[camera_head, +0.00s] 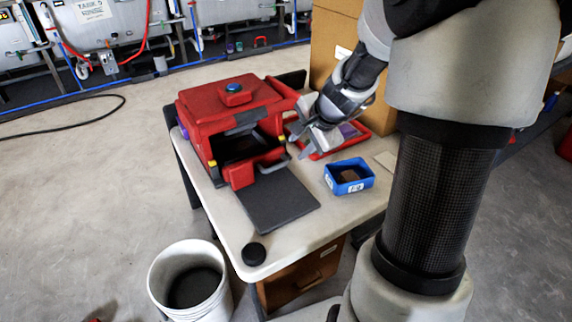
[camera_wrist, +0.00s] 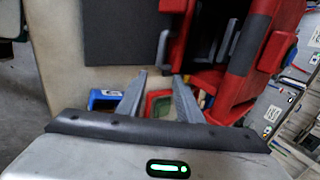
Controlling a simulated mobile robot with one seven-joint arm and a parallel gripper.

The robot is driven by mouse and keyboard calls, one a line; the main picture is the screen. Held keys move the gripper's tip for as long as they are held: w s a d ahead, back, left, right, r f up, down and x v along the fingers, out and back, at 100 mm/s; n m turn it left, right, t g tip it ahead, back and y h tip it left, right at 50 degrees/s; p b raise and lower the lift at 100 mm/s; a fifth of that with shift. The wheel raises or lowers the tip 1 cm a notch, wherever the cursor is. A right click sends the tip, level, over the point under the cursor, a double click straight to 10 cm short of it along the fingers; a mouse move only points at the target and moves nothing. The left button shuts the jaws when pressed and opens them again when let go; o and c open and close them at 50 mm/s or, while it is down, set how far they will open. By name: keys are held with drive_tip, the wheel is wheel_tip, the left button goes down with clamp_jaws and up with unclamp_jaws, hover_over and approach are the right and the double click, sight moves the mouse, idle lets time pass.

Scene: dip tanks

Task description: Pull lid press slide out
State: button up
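The red lid press (camera_head: 225,105) stands on the table with a blue button on top and a dark opening in front. A red block (camera_head: 239,174) with a pale grey handle (camera_head: 275,166) sits at its front, beside the dark opening; I take this as the slide. In the wrist view the pale handle (camera_wrist: 162,48) stands beside the red block (camera_wrist: 178,45), just beyond my fingertips. My gripper (camera_head: 302,145) is to the right of the press front. Its fingers (camera_wrist: 160,75) are apart, with no object clearly held between them. How far the slide is out cannot be told.
A dark flat mat (camera_head: 275,205) lies before the press. A blue bin (camera_head: 348,175) and a red tray (camera_head: 350,143) are to the right. A black puck (camera_head: 254,253) sits at the table's front corner. A white bucket (camera_head: 190,280) stands on the floor, and cardboard boxes (camera_head: 330,45) behind.

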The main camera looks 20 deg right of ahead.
sight(284, 163)
drive_tip(key=b+x, duration=0.2)
drive_tip(key=x, duration=1)
drive_tip(key=shift+w+f, duration=0.15)
clamp_jaws()
